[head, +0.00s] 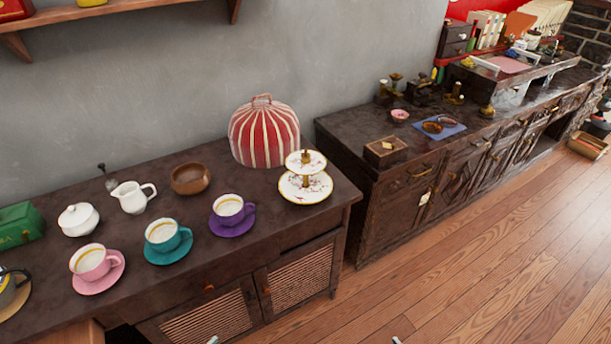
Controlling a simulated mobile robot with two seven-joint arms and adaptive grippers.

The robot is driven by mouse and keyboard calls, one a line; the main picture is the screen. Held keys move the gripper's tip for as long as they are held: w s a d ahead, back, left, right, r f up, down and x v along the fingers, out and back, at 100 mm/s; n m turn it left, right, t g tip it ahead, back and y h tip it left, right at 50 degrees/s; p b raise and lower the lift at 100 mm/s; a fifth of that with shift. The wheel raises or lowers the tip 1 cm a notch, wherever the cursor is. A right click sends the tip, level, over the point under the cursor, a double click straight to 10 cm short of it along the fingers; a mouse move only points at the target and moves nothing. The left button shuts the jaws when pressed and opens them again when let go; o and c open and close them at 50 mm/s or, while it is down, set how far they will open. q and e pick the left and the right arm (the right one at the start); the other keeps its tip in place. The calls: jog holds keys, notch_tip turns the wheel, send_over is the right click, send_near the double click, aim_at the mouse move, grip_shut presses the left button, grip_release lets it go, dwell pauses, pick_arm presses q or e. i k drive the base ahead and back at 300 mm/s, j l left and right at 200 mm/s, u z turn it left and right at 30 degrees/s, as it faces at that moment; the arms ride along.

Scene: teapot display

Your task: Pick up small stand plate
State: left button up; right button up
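A two-tier stand with a brass-coloured post stands at the right end of the dark wooden cabinet top (150,262). Its small upper plate (295,163) is white with a gold rim and pattern. The larger lower plate (318,190) is below it on the same post. Only a small pale tip, seemingly of my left gripper (213,340), shows at the bottom edge. A similar tip, seemingly of my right gripper (396,340), shows further right. Both are well below and apart from the stand. Their fingers are cut off, so their opening is hidden.
A red striped tea cosy (264,135) stands close behind the stand. A purple cup (229,210) on its saucer and a wooden bowl (189,178) are to the left. A second dark cabinet (350,140) stands right. The wooden floor (470,270) in front is clear.

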aim_at(297, 163)
jog(key=i+l, duration=0.2)
jog(key=l, duration=0.15)
jog(key=i+l, duration=0.2)
jog(key=l, duration=0.2)
jog(key=i+l, duration=0.15)
jog(key=l, duration=0.2)
jog(key=i+l, duration=0.2)
jog(key=l, duration=0.15)
jog(key=i+l, duration=0.2)
jog(key=l, duration=0.15)
jog(key=i+l+u, duration=0.1)
jog(key=l, duration=0.3)
jog(key=i+l, duration=0.25)
jog(key=l+u, duration=0.1)
jog(key=u, duration=0.4)
jog(key=l+u, duration=0.1)
jog(key=u, duration=0.35)
jog(key=l+u, duration=0.1)
jog(key=u, duration=0.4)
